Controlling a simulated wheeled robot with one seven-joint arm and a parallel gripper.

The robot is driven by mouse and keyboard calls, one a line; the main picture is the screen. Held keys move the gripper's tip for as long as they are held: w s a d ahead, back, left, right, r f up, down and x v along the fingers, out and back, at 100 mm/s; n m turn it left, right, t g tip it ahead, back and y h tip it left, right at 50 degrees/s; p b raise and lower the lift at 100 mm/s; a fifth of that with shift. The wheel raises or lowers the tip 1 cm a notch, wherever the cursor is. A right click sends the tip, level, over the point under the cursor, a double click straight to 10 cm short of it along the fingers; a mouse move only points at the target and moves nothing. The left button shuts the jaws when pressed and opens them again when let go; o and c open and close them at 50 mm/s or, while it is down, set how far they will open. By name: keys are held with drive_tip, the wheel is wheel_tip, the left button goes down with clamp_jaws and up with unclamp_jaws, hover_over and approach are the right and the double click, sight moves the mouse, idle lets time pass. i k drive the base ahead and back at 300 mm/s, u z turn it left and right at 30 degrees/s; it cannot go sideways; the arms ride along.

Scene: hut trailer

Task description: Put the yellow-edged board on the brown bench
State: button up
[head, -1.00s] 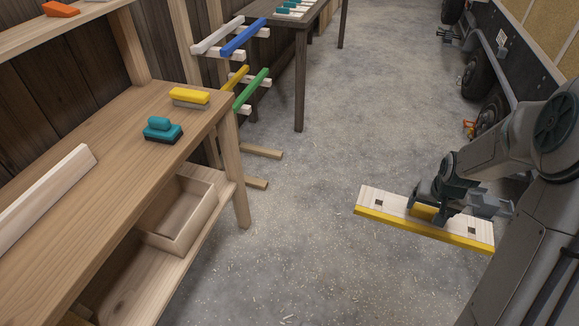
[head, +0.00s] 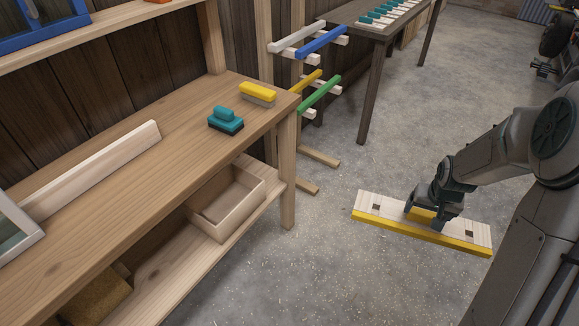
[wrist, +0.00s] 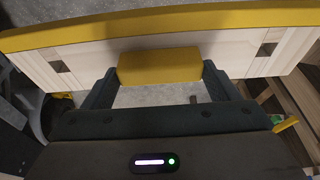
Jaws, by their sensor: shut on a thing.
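The yellow-edged board (head: 375,208) is pale wood with a yellow strip along its front edge and two dark square holes. My gripper (head: 432,215) is shut on the yellow block at the middle of the board and holds it above the concrete floor, at the right of the head view. In the wrist view the board (wrist: 222,50) spans the top, and the fingers of my gripper (wrist: 160,80) sit at both ends of the yellow block. A brown wooden bench (head: 95,228) stands at the left. The board is well apart from it.
An open wooden box (head: 228,205) is on the lower shelf. A rack with coloured bars (head: 322,40) and a dark table (head: 385,28) stand behind. The floor between is clear.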

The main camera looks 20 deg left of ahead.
sight(122, 198)
drive_tip(key=u, duration=1.45)
